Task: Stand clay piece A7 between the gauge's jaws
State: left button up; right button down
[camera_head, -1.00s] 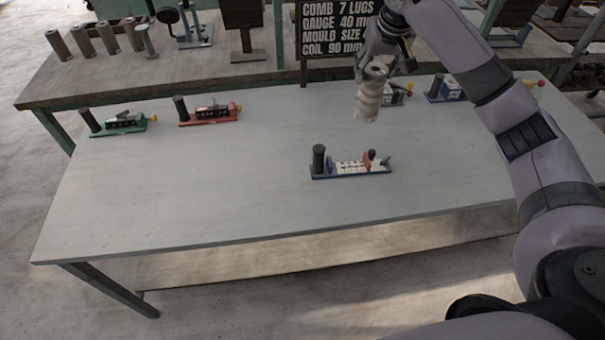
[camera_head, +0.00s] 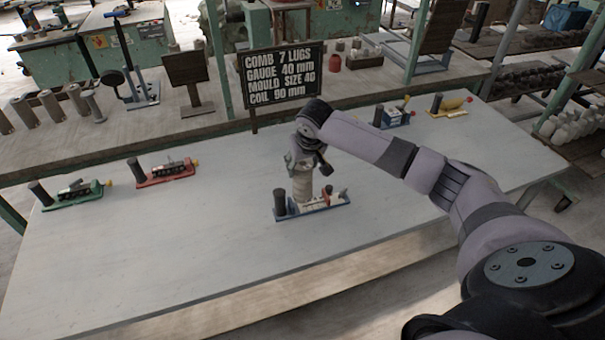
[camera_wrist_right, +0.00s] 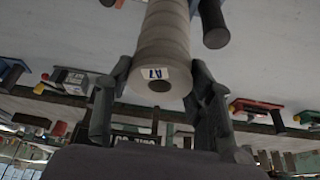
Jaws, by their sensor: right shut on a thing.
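Clay piece A7 (camera_head: 303,187), a pale ribbed cylinder, is upright in my right gripper (camera_head: 303,160), which is shut on its upper part. In the right wrist view the piece (camera_wrist_right: 163,45) sits between both fingers (camera_wrist_right: 158,80), with its "A7" label and the hole in its end showing. The blue-based gauge (camera_head: 335,208) is on the grey table right below it, with a dark post at its left end and a red part at its right. The piece's lower end overlaps the gauge; I cannot tell whether it touches. My left gripper is out of view.
Similar fixtures stand along the table's back: green (camera_head: 72,194), red (camera_head: 163,173), blue (camera_head: 394,117) and yellow (camera_head: 447,107). A sign (camera_head: 283,78) reading "GAUGE 40 mm" stands behind. The table's front left (camera_head: 150,260) is clear.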

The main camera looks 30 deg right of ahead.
jog(key=shift+f+p, duration=0.4)
jog(key=shift+f, duration=1.9)
jog(key=c, duration=1.2)
grip_release()
jog(key=shift+f, duration=0.25)
jog(key=o, duration=0.5)
jog(key=shift+c, duration=0.2)
jog(key=shift+r, duration=0.1)
jog(key=b+v, duration=0.1)
jog(key=v, duration=1.1)
jog(key=shift+b, duration=0.4)
jog(key=shift+r, duration=0.1)
